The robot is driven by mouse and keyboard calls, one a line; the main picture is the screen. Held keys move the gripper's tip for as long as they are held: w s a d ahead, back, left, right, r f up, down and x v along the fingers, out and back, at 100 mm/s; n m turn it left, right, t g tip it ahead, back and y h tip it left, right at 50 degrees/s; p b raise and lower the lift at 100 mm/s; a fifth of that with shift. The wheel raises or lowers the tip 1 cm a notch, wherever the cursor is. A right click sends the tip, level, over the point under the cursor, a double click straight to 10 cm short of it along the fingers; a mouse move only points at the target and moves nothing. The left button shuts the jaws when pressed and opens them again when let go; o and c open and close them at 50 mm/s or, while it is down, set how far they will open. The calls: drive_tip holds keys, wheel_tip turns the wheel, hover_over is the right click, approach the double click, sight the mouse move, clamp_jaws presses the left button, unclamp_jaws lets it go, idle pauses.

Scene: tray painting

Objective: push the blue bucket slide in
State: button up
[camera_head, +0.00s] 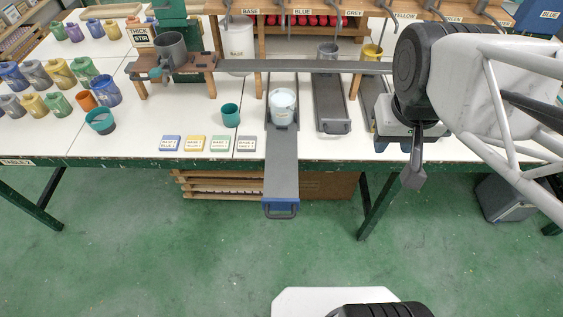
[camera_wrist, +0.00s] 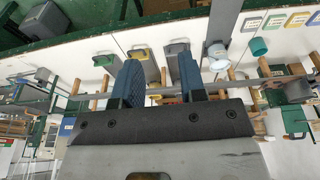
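The blue bucket slide is a long grey rail (camera_head: 282,175) with a blue front and a loop handle (camera_head: 280,208). It is pulled out well past the table's front edge in the head view. A white bucket (camera_head: 283,108) stands on its rear part. The slide (camera_wrist: 225,18) and white bucket (camera_wrist: 217,55) also show in the wrist view, right of the fingers. My gripper (camera_head: 413,178) hangs near the table's front edge, well right of the slide and apart from it. In the wrist view my gripper (camera_wrist: 160,75) has its two fingers apart with nothing between them.
A neighbouring slide (camera_head: 332,105) with a grey bucket (camera_head: 328,52) and another with a yellow bucket (camera_head: 371,53) sit within the table. Small labelled blocks and a teal cup (camera_head: 231,115) lie left of the blue slide. The floor before the table is clear around the handle.

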wheel_tip(320, 180, down, 11)
drive_tip(key=s+a+n+g+h, duration=0.1)
drive_tip(key=a+n+h, duration=0.2)
drive_tip(key=h, duration=0.2)
drive_tip(key=n+t+y, duration=0.5)
drive_tip(key=n+t, duration=0.9)
drive_tip(key=n, duration=0.1)
approach(281, 216)
drive_tip(key=w+f, duration=0.1)
drive_tip(key=w, duration=0.1)
drive_tip(key=shift+w+f, duration=0.15)
drive_tip(key=shift+w, duration=0.3)
drive_tip(key=shift+x, duration=3.45)
